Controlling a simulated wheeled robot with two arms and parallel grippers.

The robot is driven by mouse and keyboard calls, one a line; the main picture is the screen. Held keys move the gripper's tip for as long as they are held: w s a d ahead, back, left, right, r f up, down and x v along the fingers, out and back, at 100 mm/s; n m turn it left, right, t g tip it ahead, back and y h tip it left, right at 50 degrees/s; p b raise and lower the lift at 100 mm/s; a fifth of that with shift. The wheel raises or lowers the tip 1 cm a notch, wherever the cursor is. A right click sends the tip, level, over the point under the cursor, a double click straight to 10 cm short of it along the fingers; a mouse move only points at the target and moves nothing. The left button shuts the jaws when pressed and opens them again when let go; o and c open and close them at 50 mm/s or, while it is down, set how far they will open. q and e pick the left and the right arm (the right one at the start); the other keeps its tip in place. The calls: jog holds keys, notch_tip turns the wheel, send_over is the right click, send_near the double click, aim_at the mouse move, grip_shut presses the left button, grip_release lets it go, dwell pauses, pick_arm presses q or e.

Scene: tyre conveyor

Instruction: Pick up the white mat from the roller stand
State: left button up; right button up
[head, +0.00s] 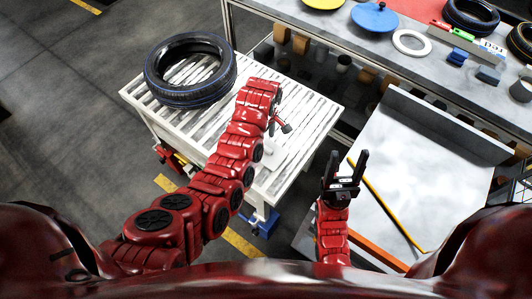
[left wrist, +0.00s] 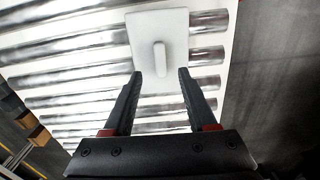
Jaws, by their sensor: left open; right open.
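The white mat (left wrist: 147,25) lies on the rollers of the roller stand (head: 312,108). In the left wrist view it is a pale rectangle with a raised white handle (left wrist: 161,56) in its middle. In the head view my left arm hides much of that area. My left gripper (left wrist: 160,75) is open above the stand, a finger on either side of the handle's near end in the picture. I cannot tell how far above it the fingertips are. My left gripper also shows in the head view (head: 282,126). My right gripper (head: 347,160) is open and empty, right of the stand.
A black tyre (head: 157,91) lies on the stand's far left part. A long workbench (head: 300,14) behind holds a blue disc (head: 375,17), a white ring (head: 412,42) and more tyres. A grey metal surface (head: 425,150) with a raised back edge stands at the right.

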aim_at(266, 147)
pick_arm(q)
jog(key=shift+f, duration=0.75)
notch_tip(266, 147, down, 5)
jog(key=shift+r+b, duration=0.1)
jog(key=shift+b, duration=0.65)
jog(key=shift+c, duration=0.3)
grip_shut()
